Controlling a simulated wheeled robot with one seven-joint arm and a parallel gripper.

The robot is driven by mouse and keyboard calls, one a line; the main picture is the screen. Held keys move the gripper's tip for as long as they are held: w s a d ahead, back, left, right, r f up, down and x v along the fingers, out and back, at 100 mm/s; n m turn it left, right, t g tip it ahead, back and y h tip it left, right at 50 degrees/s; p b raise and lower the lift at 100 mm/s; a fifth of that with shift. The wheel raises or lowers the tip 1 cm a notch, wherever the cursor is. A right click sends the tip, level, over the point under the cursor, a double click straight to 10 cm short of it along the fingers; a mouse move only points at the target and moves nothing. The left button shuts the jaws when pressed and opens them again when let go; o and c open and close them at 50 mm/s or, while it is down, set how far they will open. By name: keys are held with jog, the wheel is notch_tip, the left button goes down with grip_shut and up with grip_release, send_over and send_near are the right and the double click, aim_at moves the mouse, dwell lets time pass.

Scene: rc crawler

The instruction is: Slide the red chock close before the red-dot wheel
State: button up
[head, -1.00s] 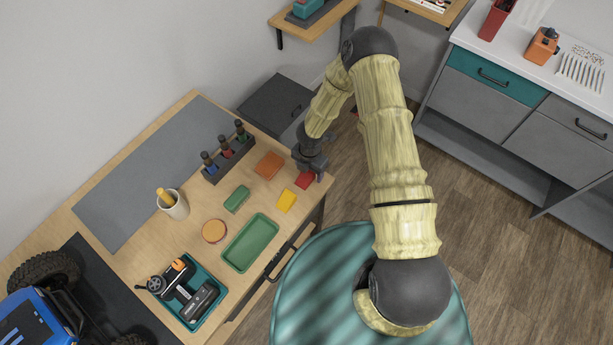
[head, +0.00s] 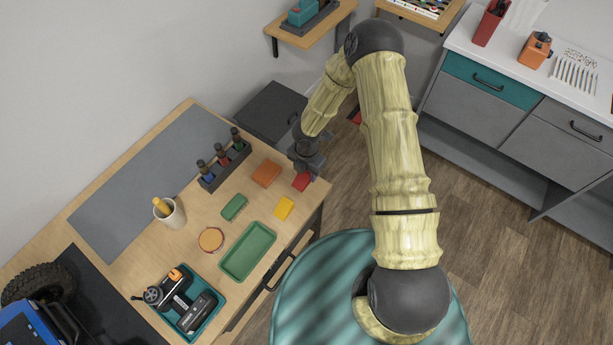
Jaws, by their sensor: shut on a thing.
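The red chock (head: 301,181) is at the right end of the wooden workbench, partly covered by my gripper. My gripper (head: 304,170) is shut on the red chock; whether the chock touches the bench top cannot be told. The blue crawler (head: 28,331) is at the lower left corner, mostly cut off by the frame edge. One black tyre (head: 38,281) shows on it. No red dot can be made out on a wheel.
Near the chock are an orange block (head: 266,173), a yellow block (head: 284,208) and a green block (head: 234,207). A green tray (head: 248,279), a teal tray with a controller (head: 217,317), a cup (head: 179,218) and a bottle rack (head: 209,184) stand between chock and crawler.

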notch_tip(320, 180, up, 6)
jog(key=shift+r, duration=0.15)
jog(key=shift+d, duration=0.1)
dwell(0.8)
jog(key=d+m, duration=0.6)
jog(key=m, duration=0.8)
jog(key=w+d+f+m, duration=0.1)
jog(key=d+m, duration=0.5)
jog(key=m, duration=0.8)
jog(key=shift+d, duration=0.4)
jog(key=shift+w, duration=0.1)
